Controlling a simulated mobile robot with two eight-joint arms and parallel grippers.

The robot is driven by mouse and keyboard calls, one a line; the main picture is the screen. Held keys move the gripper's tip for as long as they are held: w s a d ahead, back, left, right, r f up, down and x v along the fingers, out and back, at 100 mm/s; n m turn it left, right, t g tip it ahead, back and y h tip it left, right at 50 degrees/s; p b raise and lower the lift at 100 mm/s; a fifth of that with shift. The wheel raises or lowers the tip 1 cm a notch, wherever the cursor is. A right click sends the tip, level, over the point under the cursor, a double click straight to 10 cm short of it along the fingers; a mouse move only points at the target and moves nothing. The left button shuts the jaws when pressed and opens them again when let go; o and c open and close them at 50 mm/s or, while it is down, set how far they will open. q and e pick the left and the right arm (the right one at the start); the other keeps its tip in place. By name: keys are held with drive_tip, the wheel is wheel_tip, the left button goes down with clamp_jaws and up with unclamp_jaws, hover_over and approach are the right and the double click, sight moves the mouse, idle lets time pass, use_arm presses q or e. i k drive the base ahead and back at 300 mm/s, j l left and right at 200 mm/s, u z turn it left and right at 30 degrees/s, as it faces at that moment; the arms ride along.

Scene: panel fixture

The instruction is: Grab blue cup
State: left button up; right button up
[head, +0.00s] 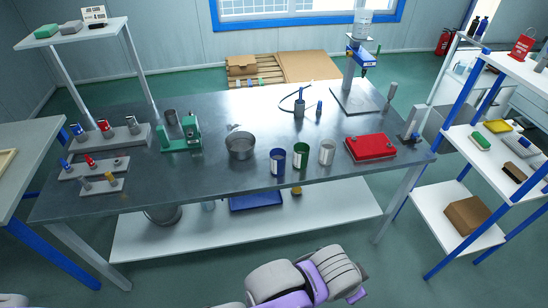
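The blue cup (278,161) stands upright near the front edge of the grey metal table (215,185). A green cup (301,155) stands just to its right, and a pale grey-white cup (327,152) stands right of that. Nothing touches the blue cup from above. Neither of my grippers can be made out in the head view. Grey and purple parts of my own body show at the bottom edge, well short of the table.
A round metal pot (240,146) is left of the blue cup. A red case (370,147) lies to the right. A green device (180,136) and holders with coloured parts (107,136) are at left. A shelf rack (484,144) stands at right. Table front is clear.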

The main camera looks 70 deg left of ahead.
sight(277, 156)
drive_tip(key=u, duration=2)
